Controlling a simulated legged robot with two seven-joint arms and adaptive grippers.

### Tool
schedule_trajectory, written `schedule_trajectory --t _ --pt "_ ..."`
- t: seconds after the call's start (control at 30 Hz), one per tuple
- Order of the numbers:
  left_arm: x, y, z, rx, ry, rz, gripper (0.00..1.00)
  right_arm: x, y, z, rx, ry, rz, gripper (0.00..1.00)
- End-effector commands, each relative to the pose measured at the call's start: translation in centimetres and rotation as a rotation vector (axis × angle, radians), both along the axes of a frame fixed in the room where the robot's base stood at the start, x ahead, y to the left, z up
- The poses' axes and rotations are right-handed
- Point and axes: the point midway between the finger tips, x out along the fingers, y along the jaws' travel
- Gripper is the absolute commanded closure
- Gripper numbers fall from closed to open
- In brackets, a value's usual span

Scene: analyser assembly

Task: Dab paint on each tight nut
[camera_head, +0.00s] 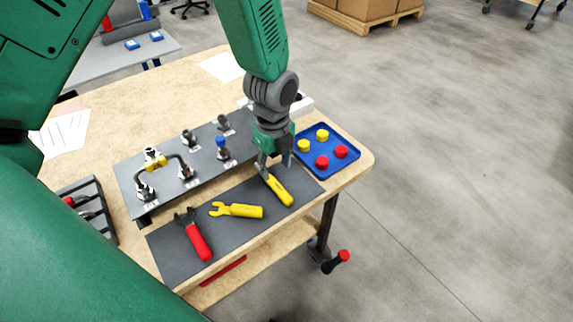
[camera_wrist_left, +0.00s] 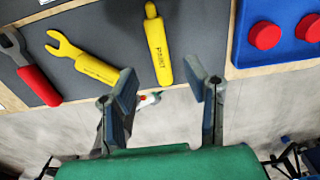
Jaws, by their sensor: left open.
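A yellow paint marker (camera_head: 279,189) lies on the dark mat near its right end; in the left wrist view the marker (camera_wrist_left: 158,48) shows the word PAINT. My left gripper (camera_head: 273,162) is above the marker's upper end in the head view, with its fingers apart and nothing visibly between them. In the left wrist view the open fingers (camera_wrist_left: 162,75) stand around the line of the marker's lower end. Metal fittings with nuts (camera_head: 147,190) (camera_head: 187,172) (camera_head: 190,138) stand on a dark panel (camera_head: 135,172). Whether the nuts are tight cannot be told. My right gripper is not seen.
A yellow wrench (camera_head: 236,210) and a red-handled wrench (camera_head: 196,238) lie on the mat (camera_head: 170,262) left of the marker. A blue tray (camera_head: 345,138) with red and yellow caps sits at the table's right edge. A dark rack (camera_head: 95,205) stands at the left.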

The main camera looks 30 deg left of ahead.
Motion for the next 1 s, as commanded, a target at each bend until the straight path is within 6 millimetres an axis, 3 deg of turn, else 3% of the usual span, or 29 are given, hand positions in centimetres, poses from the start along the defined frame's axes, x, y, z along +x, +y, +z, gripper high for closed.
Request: schedule_trajectory --t 0.27,0.53,0.8,1.0 --pt "0.2 -0.2 -1.2 0.001 0.001 -0.019 0.59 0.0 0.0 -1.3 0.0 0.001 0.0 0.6" --pt "0.2 -0.2 -3.8 0.002 0.0 -0.016 0.59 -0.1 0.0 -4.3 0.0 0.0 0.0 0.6" --pt "0.2 -0.2 -6.2 0.001 0.002 -0.016 0.59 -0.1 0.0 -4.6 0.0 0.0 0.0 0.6" --pt "0.2 -0.2 -6.6 0.001 0.001 -0.015 0.59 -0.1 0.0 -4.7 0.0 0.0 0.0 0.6"
